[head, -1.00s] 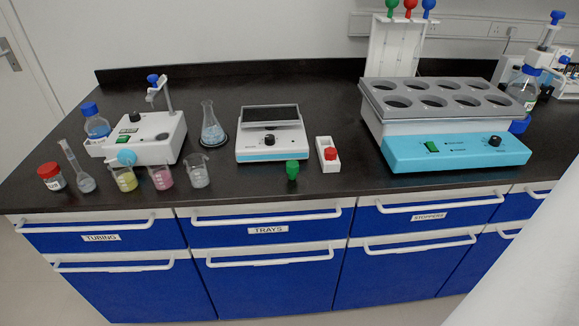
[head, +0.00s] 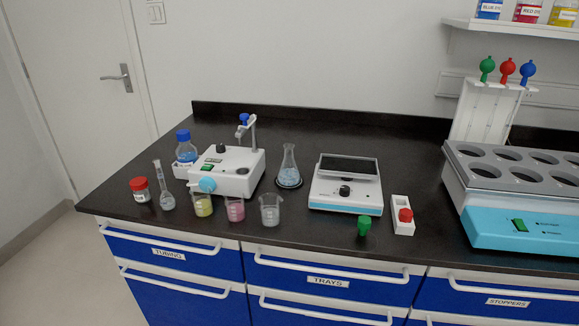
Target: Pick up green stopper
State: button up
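The green stopper (head: 364,225) stands on the black bench top near its front edge, in the head view. It is just left of a small white holder (head: 404,228) with a red stopper (head: 405,215) in it, and in front of the white balance (head: 346,190). The green stopper stands apart from both. My gripper is not in view.
Beakers with yellow (head: 203,205), pink (head: 235,209) and clear contents (head: 270,210) stand left along the front edge. A conical flask (head: 289,168) is behind them. A blue heating block (head: 520,226) is at the right. Bench (head: 310,240) around the stopper's front is clear.

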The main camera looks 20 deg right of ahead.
aim_at(364, 223)
jog(key=j+z, duration=0.1)
jog(key=z, duration=0.45)
jog(key=i+z, duration=0.2)
jog(key=z, duration=0.3)
jog(key=i+z, duration=0.15)
jog(key=z, duration=0.35)
jog(key=i, duration=0.15)
